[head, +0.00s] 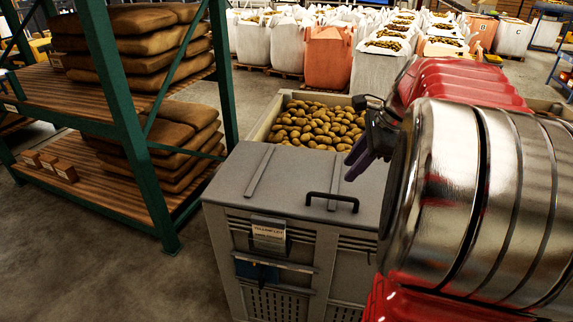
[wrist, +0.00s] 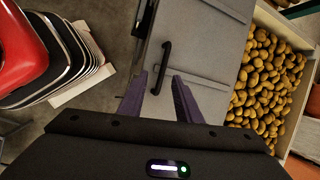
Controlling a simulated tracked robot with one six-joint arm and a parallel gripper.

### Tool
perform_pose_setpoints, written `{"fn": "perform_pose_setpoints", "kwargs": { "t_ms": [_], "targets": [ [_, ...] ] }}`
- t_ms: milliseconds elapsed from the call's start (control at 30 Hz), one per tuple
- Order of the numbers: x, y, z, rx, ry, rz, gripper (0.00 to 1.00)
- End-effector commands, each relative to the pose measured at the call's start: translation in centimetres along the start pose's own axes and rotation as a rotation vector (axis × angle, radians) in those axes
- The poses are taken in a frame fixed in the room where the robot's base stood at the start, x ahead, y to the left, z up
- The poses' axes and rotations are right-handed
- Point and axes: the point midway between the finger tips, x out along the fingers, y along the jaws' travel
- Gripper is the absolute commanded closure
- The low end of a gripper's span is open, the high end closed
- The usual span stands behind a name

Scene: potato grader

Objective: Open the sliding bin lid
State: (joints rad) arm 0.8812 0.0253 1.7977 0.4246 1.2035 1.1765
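The grey bin (head: 275,262) stands in front of me in the head view with its flat grey lid (head: 262,185) covering the top. A black bar handle (head: 332,202) sits on the lid near its right front part. In the wrist view the handle (wrist: 162,68) lies beyond my fingertips, roughly between their lines, with the lid (wrist: 205,60) around it. My gripper (wrist: 158,82) has its two purple fingers spread apart with nothing between them. In the head view my gripper (head: 358,160) is above the lid, behind the handle, partly hidden by my arm.
A wooden crate of potatoes (head: 315,125) stands right behind the bin. A green rack (head: 120,110) with brown sacks is at the left. Large white and orange bags (head: 328,55) stand farther back. Bare floor (head: 110,270) lies left of the bin.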

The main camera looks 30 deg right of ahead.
Motion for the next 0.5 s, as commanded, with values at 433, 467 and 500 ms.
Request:
{"fn": "perform_pose_setpoints", "kwargs": {
  "t_ms": [433, 467, 500],
  "targets": [
    [-0.3, -1.1, -2.2, 0.119, -0.016, -0.007, 0.69],
    [-0.3, -1.1, -2.2, 0.119, -0.016, -0.007, 0.69],
    [-0.2, -1.1, -2.2, 0.119, -0.016, -0.007, 0.69]
  ]
}}
